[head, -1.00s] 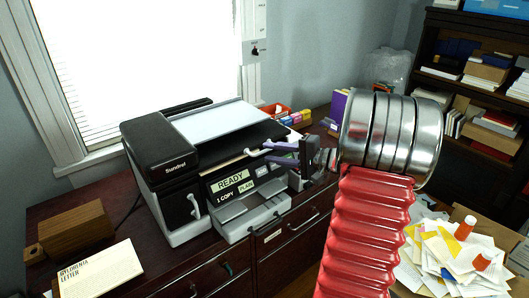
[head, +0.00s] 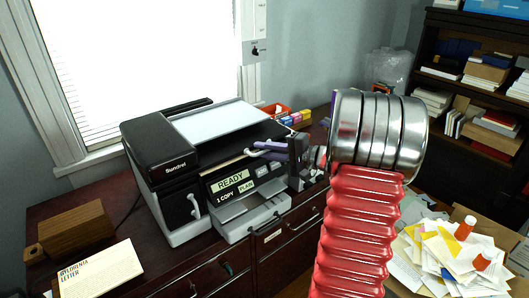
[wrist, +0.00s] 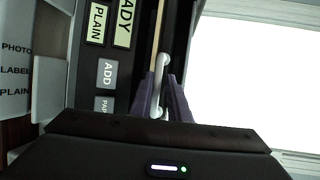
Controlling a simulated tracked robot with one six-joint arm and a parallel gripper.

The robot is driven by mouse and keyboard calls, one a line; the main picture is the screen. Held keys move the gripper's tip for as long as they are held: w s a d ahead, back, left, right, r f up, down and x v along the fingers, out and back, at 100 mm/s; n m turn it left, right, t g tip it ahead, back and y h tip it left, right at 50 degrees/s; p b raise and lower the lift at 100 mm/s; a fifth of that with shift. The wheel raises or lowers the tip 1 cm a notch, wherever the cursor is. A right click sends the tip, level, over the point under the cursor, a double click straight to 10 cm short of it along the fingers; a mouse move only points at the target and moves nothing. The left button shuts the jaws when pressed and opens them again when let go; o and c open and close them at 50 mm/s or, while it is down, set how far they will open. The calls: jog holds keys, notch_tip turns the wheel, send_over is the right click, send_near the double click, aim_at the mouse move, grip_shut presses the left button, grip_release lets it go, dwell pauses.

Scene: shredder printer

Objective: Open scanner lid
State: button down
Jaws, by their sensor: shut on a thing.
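The printer (head: 178,218) stands on the dark cabinet by the window. Its scanner lid (head: 218,118), with a pale flat top panel, lies level, and I see no raised edge. A white handle (head: 252,152) sticks out at its front edge, and it also shows in the wrist view (wrist: 162,62). My gripper (head: 268,151) reaches in from the right with its purple fingers at the handle. In the wrist view my gripper (wrist: 161,100) has one finger on each side of the handle's end, shut on it. The fingers partly hide the handle in the head view.
The front panel reads READY (head: 233,180), with an output tray (head: 245,217) below. A wooden box (head: 75,228) and a letter sheet (head: 100,270) lie at left. Coloured boxes (head: 296,118) stand behind right. Loose papers (head: 450,258) lie at lower right, before a bookshelf (head: 470,85).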

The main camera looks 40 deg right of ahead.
jog(key=shift+s+f, duration=0.15)
jog(key=shift+f, duration=0.45)
jog(key=shift+r, duration=0.1)
jog(key=shift+d+r, duration=0.1)
jog(key=shift+r, duration=0.2)
jog(key=shift+r, duration=0.1)
